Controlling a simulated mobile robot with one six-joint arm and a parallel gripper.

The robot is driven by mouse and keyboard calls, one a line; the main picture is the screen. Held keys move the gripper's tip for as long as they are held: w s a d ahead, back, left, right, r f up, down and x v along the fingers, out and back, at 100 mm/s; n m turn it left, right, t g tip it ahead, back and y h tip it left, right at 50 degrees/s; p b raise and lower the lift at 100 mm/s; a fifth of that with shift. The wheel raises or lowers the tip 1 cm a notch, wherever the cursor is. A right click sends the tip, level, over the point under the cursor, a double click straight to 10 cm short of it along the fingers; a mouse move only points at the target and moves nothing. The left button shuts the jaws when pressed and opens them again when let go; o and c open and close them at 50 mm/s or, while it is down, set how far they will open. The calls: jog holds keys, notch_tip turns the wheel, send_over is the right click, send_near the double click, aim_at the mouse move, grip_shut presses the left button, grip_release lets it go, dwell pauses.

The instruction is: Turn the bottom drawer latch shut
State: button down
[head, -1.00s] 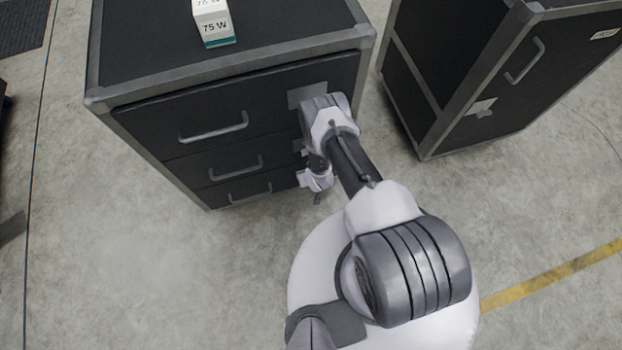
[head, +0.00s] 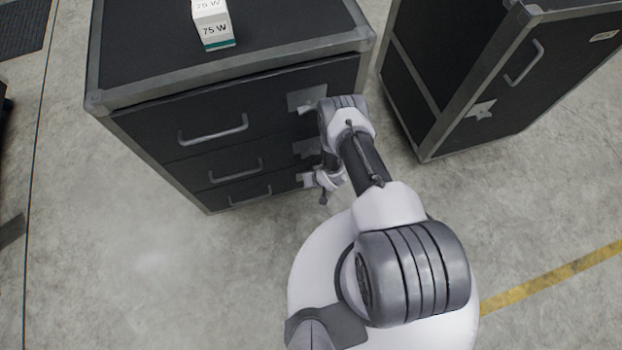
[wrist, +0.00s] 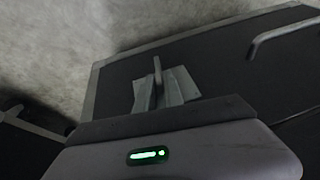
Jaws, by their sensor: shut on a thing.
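The bottom drawer (head: 230,194) is the lowest of three in a black cabinet with grey edges, and its front looks closed. Its latch (wrist: 157,68) shows in the wrist view as a grey lever standing out from a pale plate near the drawer's edge. My gripper (head: 307,181) is at the lower right of the cabinet front in the head view and hides most of this latch there. In the wrist view my gripper (wrist: 158,93) is shut on the latch lever; the housing hides part of the fingers. The exact latch angle is hard to tell.
The top drawer (head: 190,118) and middle drawer (head: 205,164) have bar handles and latch plates at their right ends. A white box (head: 213,24) marked 75 W stands on the cabinet. A second black cabinet (head: 500,95) stands to the right.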

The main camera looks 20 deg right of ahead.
jog(key=y, duration=0.2)
jog(key=d+m+y, duration=0.1)
jog(key=y, duration=0.1)
jog(key=shift+d+f+y, duration=0.1)
jog(key=shift+f+y, duration=0.1)
jog(key=shift+y, duration=0.5)
jog(key=c, duration=1.6)
grip_release()
jog(key=shift+o, duration=0.2)
jog(key=shift+r, duration=0.1)
jog(key=p+v, duration=0.6)
jog(key=v, duration=1.1)
jog(key=shift+s, duration=0.35)
